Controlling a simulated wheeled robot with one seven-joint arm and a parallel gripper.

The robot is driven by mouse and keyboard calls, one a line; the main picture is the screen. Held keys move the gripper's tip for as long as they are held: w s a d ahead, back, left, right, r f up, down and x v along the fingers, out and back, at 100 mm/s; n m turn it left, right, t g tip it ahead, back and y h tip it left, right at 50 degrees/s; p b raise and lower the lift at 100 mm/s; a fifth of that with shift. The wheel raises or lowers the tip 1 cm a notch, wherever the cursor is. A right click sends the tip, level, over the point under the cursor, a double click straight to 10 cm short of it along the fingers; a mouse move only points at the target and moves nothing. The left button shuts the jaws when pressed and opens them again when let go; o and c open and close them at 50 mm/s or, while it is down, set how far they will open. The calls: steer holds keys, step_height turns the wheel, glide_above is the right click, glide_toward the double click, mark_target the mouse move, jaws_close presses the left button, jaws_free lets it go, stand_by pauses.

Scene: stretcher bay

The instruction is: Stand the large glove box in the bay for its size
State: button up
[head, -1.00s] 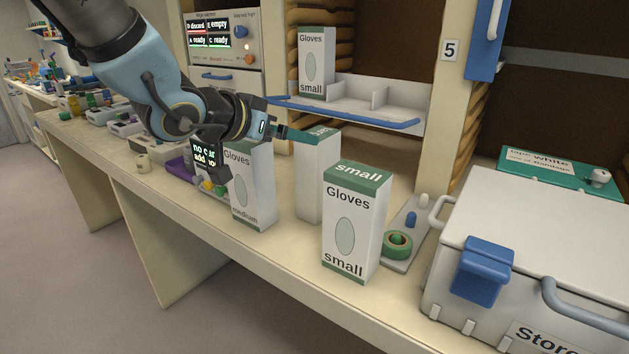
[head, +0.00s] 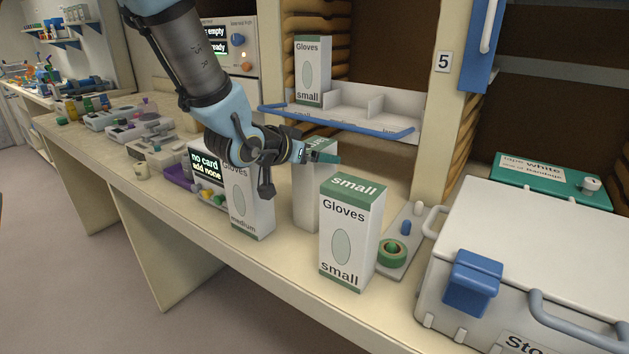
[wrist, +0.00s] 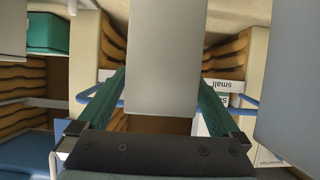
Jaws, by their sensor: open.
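Three glove boxes stand upright on the counter. One marked small (head: 346,245) is in front, and one marked medium (head: 250,205) is to the left. A third box (head: 305,195) with a green top stands between and behind them; its size word cannot be read. My gripper (head: 326,157) is at the top of this third box, with its jaws open. In the wrist view, a plain grey box face (wrist: 162,60) lies between my two green fingers, and I cannot tell if they touch it. The divided shelf (head: 345,112) holds another small box (head: 312,70) in its left bay; the other bays look empty.
A white storage case (head: 540,260) fills the right of the counter, with a green tape box (head: 550,180) behind it. A green tape roll (head: 392,253) lies right of the front box. A blue rail (head: 335,123) runs along the shelf front. A post numbered 5 (head: 443,62) stands at its right.

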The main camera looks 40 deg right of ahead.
steer(key=shift+d+f, duration=0.1)
steer(key=shift+d, duration=0.1)
steer(key=shift+c, duration=0.2)
jaws_close()
stand_by(0.5)
